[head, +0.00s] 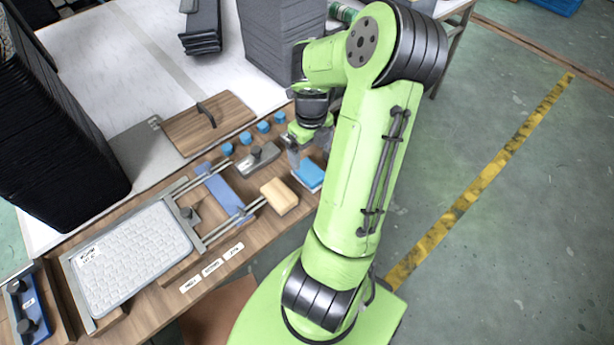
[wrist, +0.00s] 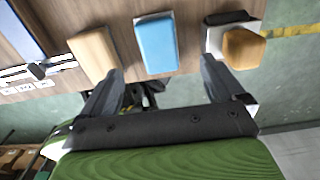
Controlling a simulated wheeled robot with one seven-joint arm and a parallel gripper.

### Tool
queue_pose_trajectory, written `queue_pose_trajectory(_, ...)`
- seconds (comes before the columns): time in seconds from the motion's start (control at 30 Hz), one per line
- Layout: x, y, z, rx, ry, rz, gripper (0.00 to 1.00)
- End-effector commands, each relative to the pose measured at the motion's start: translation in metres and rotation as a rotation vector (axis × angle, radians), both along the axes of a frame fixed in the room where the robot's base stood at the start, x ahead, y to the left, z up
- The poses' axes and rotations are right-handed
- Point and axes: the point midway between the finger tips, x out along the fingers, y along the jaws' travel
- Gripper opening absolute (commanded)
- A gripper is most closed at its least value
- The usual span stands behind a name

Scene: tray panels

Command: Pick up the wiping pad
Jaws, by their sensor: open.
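A blue block with a pale lower layer (head: 309,174), which looks like a wiping pad, lies on the wooden board near its right edge. In the wrist view the blue block (wrist: 156,46) shows between the lines of my two fingers, beyond their tips. A tan block (head: 279,196) lies beside it and also shows in the wrist view (wrist: 93,52); I cannot rule it out as the pad. My gripper (wrist: 160,70) is open and empty. In the head view my gripper (head: 297,150) hangs just behind the blue block, apart from it as far as I can tell.
A white piece with a dark top and an orange block (wrist: 243,48) stands right of the blue block in the wrist view. Several blue-capped pieces (head: 263,127), a metal frame with a blue bar (head: 222,190) and a white textured panel (head: 132,255) share the board.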

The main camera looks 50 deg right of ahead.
Motion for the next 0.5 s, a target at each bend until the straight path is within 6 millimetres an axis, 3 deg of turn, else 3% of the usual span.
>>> queue_pose_trajectory(0.03, 0.0, 0.001, -0.016, 0.004, 0.001, 0.001, 0.96)
queue_pose_trajectory(0.1, 0.0, 0.001, -0.028, 0.004, 0.001, 0.001, 0.96)
queue_pose_trajectory(0.27, 0.0, 0.001, -0.045, 0.002, 0.001, 0.002, 0.96)
queue_pose_trajectory(0.5, 0.0, 0.003, -0.086, 0.001, 0.001, 0.003, 0.96)
